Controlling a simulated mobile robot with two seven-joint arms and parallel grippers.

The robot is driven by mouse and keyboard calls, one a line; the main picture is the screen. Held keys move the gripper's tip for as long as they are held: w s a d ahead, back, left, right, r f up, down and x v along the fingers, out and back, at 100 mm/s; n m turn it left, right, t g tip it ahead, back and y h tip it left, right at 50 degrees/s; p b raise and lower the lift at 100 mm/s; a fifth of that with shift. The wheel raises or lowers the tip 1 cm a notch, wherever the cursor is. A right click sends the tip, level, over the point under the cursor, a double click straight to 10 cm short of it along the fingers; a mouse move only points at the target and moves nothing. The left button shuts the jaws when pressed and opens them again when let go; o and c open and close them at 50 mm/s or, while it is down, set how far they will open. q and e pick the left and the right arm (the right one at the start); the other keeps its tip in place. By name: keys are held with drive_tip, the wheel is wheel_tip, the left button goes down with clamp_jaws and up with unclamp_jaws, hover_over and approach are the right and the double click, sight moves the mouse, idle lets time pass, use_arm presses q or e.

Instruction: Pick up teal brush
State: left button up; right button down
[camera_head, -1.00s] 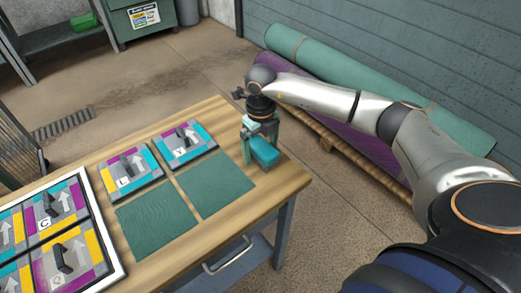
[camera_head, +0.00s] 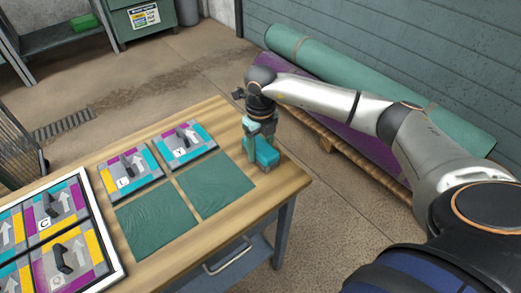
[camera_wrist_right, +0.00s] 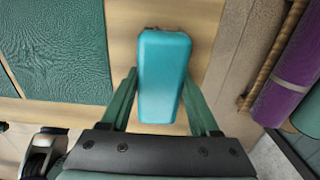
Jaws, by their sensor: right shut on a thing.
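The teal brush (camera_head: 266,153) is at the right end of the wooden table, beside the green mats. My right gripper (camera_head: 258,156) is above it, pointing down, with its fingers around the brush. In the right wrist view the brush (camera_wrist_right: 163,75) shows as a rounded teal block between the two green fingers of my right gripper (camera_wrist_right: 164,100). The gripper is shut on it. I cannot tell whether the brush's underside touches the table. My left gripper is not in view.
Two green mats (camera_head: 216,183) lie on the wooden table (camera_head: 270,196). Patterned tiles with letters (camera_head: 131,170) lie behind them, and a white-framed board (camera_head: 98,203) is at left. Rolled rugs, green (camera_head: 360,85) and purple (camera_head: 352,133), lie on a pallet beyond my right arm.

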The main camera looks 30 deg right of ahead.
sight(259, 145)
drive_tip(key=shift+r, duration=0.55)
drive_tip(key=shift+a+r, duration=0.2)
drive_tip(key=shift+r, duration=1.05)
drive_tip(key=s+a+r, duration=0.3)
drive_tip(key=a+r, duration=0.6)
drive_tip(key=a, duration=0.4)
drive_tip(key=shift+a+r, duration=0.15)
drive_tip(key=shift+r, duration=0.05)
drive_tip(key=shift+s, duration=0.1)
drive_tip(key=c, duration=0.7)
unclamp_jaws()
clamp_jaws()
